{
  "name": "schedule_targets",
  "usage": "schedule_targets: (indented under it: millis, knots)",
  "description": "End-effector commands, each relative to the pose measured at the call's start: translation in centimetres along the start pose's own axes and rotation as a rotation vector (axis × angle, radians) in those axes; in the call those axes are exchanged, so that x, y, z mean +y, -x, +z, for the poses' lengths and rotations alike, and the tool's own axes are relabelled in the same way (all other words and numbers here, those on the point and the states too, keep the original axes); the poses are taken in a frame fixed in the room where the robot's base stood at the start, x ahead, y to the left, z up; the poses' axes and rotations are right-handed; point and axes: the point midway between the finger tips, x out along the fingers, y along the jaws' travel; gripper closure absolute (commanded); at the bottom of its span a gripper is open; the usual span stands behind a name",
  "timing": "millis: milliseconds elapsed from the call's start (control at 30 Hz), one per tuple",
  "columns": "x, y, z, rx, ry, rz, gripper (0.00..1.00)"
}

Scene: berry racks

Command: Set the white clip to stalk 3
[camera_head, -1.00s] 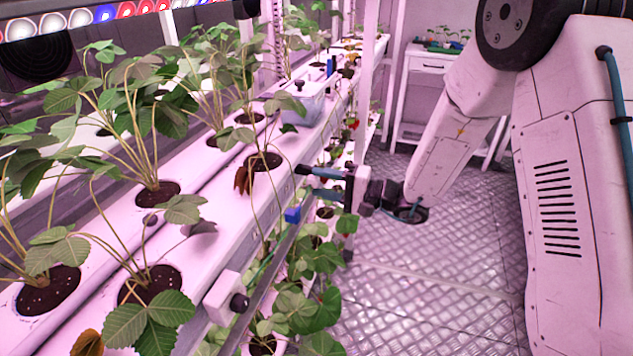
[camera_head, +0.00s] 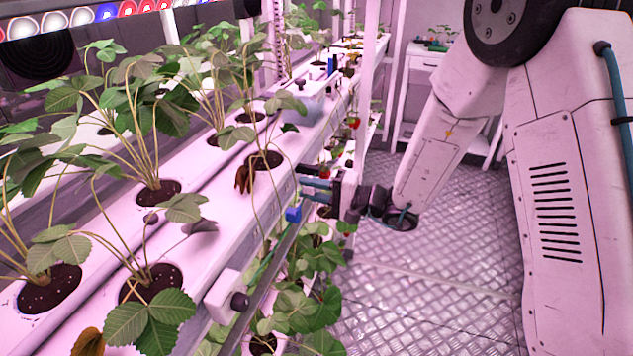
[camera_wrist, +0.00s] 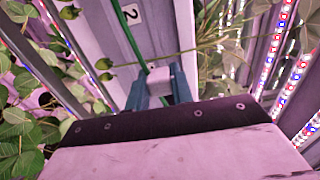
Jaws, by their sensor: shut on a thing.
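My gripper (camera_head: 304,178) is at the aisle-side face of the front white gutter (camera_head: 235,232), fingers pointing at it. In the wrist view, my gripper (camera_wrist: 158,86) has its blue fingers shut on a small white clip (camera_wrist: 159,77). A green stalk (camera_wrist: 133,43) runs down the white gutter face to the clip. I cannot tell whether the clip is around the stalk or only against it. A label with the number 2 (camera_wrist: 131,14) shows on the gutter face above the clip. I see no label 3.
A white block with a dark knob (camera_head: 228,294) is nearer on the gutter side. Green berries (camera_wrist: 70,12) hang at the left in the wrist view. Leafy plants fill the rack; the aisle floor (camera_head: 440,280) is clear.

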Motion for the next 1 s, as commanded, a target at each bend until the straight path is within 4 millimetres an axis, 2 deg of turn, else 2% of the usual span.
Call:
schedule_targets:
  millis: [33, 133, 400, 433, 500, 800, 867, 1000]
  knots:
    - [0.0, 0.0, 0.8, -0.002, -0.003, 0.001, 1.00]
    - [0.0, 0.1, 1.5, 0.000, 0.000, 0.001, 1.00]
    - [0.0, 0.1, 1.6, 0.001, 0.000, 0.002, 1.00]
    - [0.0, 0.1, 1.6, 0.001, 0.000, 0.002, 0.69]
    - [0.0, 0.1, 1.6, 0.001, 0.000, 0.002, 0.55]
    - [0.0, 0.2, 1.6, 0.000, 0.000, 0.001, 0.55]
    - [0.0, 0.7, 1.5, 0.001, 0.000, 0.002, 0.55]
    - [0.0, 2.9, 1.5, 0.003, -0.001, 0.001, 0.55]
